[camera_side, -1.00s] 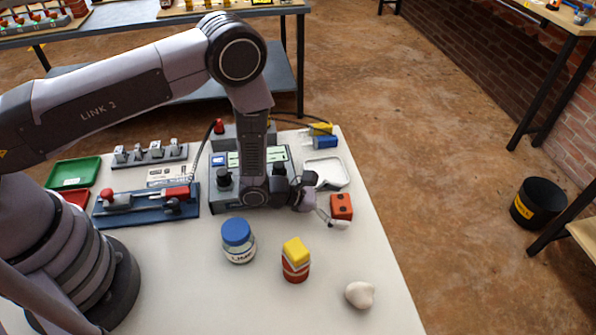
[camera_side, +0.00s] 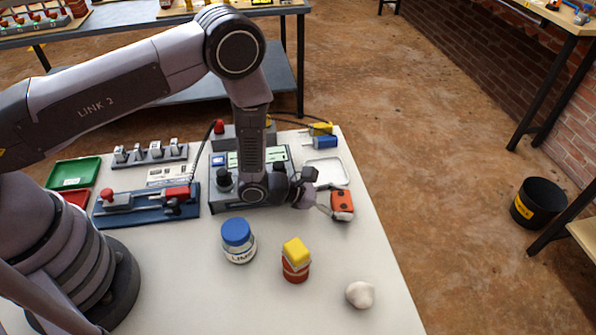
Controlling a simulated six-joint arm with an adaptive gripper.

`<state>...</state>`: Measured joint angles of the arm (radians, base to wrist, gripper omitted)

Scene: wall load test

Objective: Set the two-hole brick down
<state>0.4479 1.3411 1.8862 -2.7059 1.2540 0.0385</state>
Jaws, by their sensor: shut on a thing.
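The two-hole brick (camera_side: 343,206) is orange-red with dark holes in its face. It is near the right edge of the white table, slightly tilted. My gripper (camera_side: 328,207) reaches it from the left and is shut on it. The far finger is hard to see, and the gripper's body hides part of the brick's left side. Whether the brick's underside touches the table I cannot tell.
A white tray (camera_side: 334,171) lies just behind the brick. A blue-lidded jar (camera_side: 238,247), a yellow-topped red can (camera_side: 295,268) and a pale stone (camera_side: 360,295) stand in front. A control box (camera_side: 232,200) is at left. The table between brick and stone is clear.

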